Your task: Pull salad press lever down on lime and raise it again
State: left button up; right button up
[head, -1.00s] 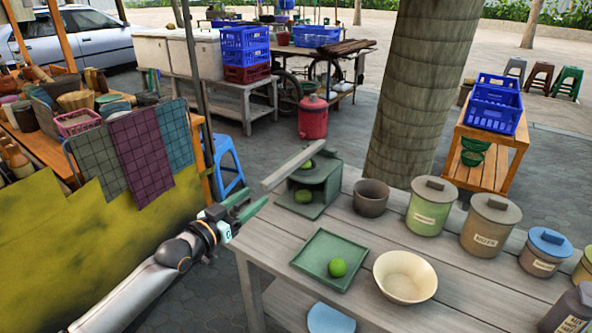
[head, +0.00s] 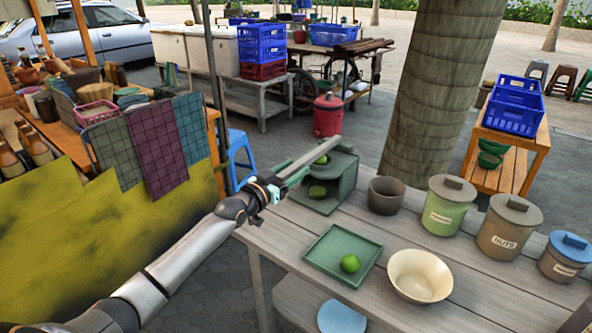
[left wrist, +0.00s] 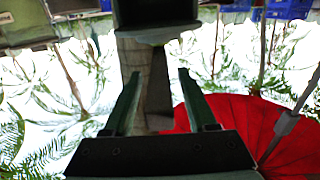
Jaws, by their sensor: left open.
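The green salad press (head: 338,182) stands at the back left corner of the plank table. Its long grey lever (head: 314,158) is raised and slants out to the left. My left gripper (head: 294,179) is open at the lever's outer end. The left wrist view shows its two green fingers (left wrist: 160,100) apart, with a dark block above them. My right gripper is not in view.
A green square tray (head: 322,240) with a lime and a cream bowl (head: 420,276) are in front of the press. A dark pot (head: 385,196) stands right of it, then lidded canisters (head: 447,203). A tree trunk (head: 440,90) rises behind the table.

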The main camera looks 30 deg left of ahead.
pick_arm(q)
jog(key=shift+w, duration=0.65)
grip_shut()
dwell(1.1)
